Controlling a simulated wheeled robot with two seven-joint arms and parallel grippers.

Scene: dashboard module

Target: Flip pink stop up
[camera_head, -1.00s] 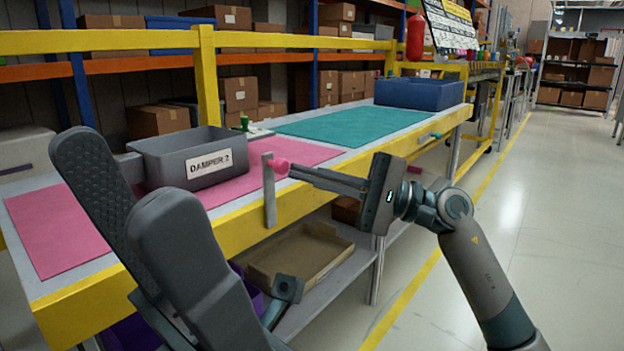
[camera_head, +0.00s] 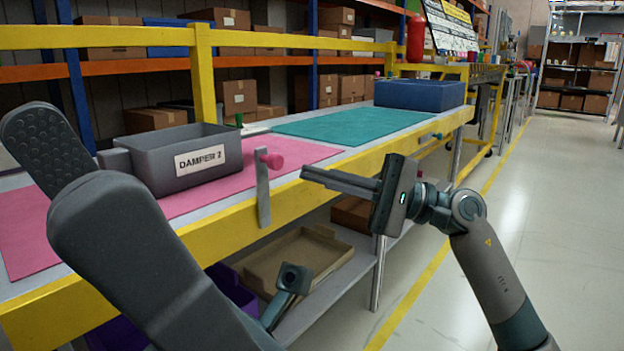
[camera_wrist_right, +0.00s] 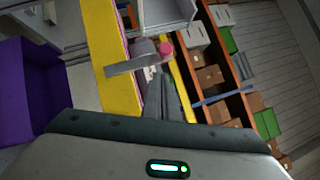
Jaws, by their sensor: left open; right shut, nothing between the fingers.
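The pink stop is a flat grey bar (camera_head: 263,195) with a pink knob (camera_head: 272,160) at its top. It stands upright at the yellow front rail of the table, knob above the tabletop. My right gripper (camera_head: 305,174) is shut and empty, a little to the right of the knob with a gap visible in the head view. In the right wrist view the knob (camera_wrist_right: 166,49) and bar (camera_wrist_right: 128,65) lie just beyond the fingers (camera_wrist_right: 162,82). My left gripper (camera_head: 68,165) is open and empty, large in the left foreground, covering part of the table.
A grey bin labelled DAMPER 2 (camera_head: 172,170) stands on the pink mat (camera_head: 225,190) behind the stop. A teal mat (camera_head: 350,127) and blue bin (camera_head: 418,94) lie farther back. A cardboard tray (camera_head: 325,253) sits on the lower shelf. The floor at right is clear.

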